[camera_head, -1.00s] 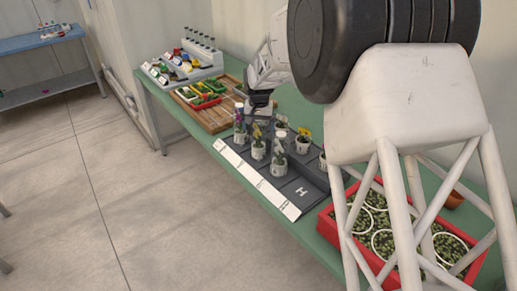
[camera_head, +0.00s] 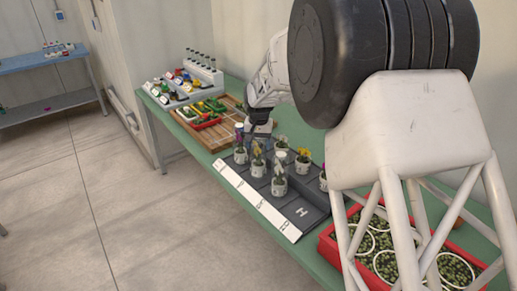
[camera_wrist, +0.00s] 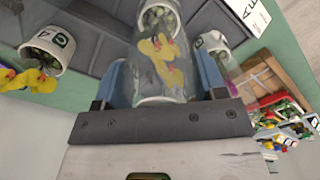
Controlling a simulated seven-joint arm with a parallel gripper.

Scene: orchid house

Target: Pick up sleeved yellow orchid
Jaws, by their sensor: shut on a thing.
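In the wrist view the sleeved yellow orchid (camera_wrist: 163,55) has yellow blooms inside a clear sleeve, with its white pot at the top of the picture. My gripper (camera_wrist: 160,88) is shut on the sleeve, one blue-grey finger on each side. In the head view my gripper (camera_head: 260,132) is low over the back of the dark tray (camera_head: 318,199), among several potted plants. From there the held plant is largely hidden, and I cannot tell whether its pot is clear of the tray.
Another yellow orchid (camera_wrist: 33,80) in a white pot stands close by, to the left in the wrist view. A red crate (camera_head: 333,246) of small pots is at the table's near end. A wooden board (camera_head: 222,136) and a bottle rack (camera_head: 207,77) are beyond the tray.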

